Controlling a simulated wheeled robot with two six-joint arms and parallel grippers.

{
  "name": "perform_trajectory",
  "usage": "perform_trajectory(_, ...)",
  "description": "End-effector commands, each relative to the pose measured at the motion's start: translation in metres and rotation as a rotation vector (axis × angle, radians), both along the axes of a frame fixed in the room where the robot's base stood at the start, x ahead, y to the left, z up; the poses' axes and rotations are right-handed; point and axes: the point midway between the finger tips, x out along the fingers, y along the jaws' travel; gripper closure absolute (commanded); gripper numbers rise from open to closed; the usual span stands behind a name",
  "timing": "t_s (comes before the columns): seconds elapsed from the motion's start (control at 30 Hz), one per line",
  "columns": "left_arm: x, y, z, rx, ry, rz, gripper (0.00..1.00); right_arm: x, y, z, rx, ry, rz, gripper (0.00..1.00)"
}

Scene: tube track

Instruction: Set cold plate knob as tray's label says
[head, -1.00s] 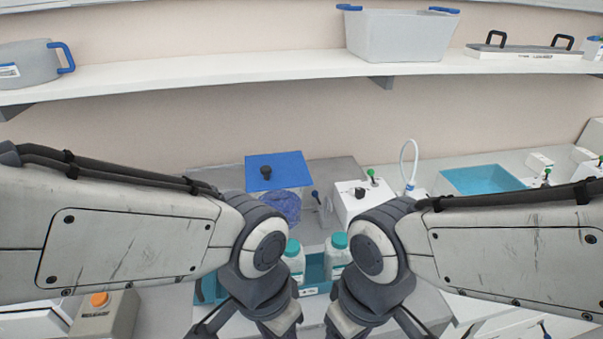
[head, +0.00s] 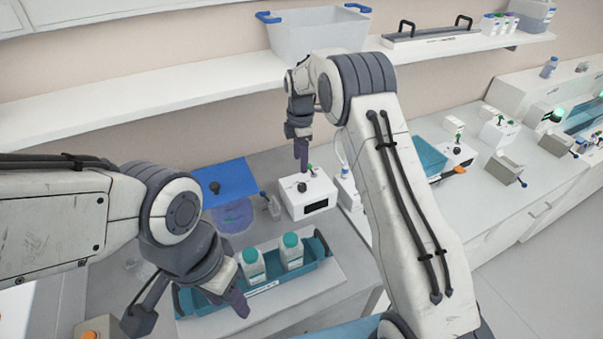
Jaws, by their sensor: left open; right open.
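A white box (head: 314,204) with a black knob (head: 302,187) on top and a dark display on its front stands at the middle of the bench; it looks like the cold plate. The knob's setting is too small to read. A teal tray (head: 320,262) holds two white bottles with teal caps. A small white label (head: 263,289) is on its front, its text unreadable. My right gripper (head: 302,154) points down just above the box's knob, seen edge-on and apart from the knob. My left gripper (head: 190,310) is open at the tray's front left, holding nothing visible.
A blue-lidded item (head: 226,180) with a black knob and a blue bowl-like vessel (head: 233,216) stand left of the box. A shelf (head: 180,98) runs above, bearing a grey bin (head: 312,36).

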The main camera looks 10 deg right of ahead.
Motion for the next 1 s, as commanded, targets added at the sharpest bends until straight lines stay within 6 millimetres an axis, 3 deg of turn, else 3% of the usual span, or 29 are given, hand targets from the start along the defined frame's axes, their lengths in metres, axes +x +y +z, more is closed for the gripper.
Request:
perform_trajectory(0.17,0.0,0.0,0.009,0.0,0.0,-0.001,0.55,0.004,-0.006,-0.014,-0.001,0.003,0.021,0.33)
perform_trajectory(0.63,0.0,0.0,0.041,0.0,-0.001,-0.006,0.55,0.004,-0.005,-0.093,-0.001,0.002,0.02,0.33)
perform_trajectory(1.0,0.0,0.0,0.043,0.0,-0.001,-0.007,0.55,0.004,-0.004,-0.108,-0.001,-0.001,0.02,0.33)
